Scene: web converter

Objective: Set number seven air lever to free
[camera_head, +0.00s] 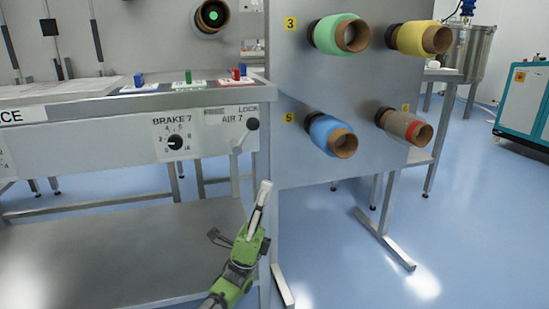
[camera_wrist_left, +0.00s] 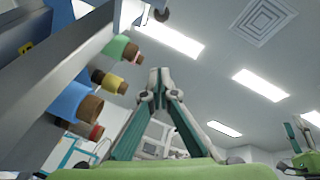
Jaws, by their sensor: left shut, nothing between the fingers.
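No FREE marking can be read. My left gripper (camera_head: 265,186) is below the lever, pointing up, shut and empty, and apart from the knob. Its closed fingers also show in the left wrist view (camera_wrist_left: 157,76); the lever cannot be made out there. A green arm part with dark fingers (camera_wrist_left: 300,140), likely my right gripper, shows at that view's right edge; its jaws are unclear.
The BRAKE 7 dial (camera_head: 175,142) is left of the lever. A steel upright plate (camera_head: 290,150) with several coloured rolls, one of them blue (camera_head: 328,133), stands close to the right. A metal shelf (camera_head: 110,250) lies below the panel. Open floor is at the right.

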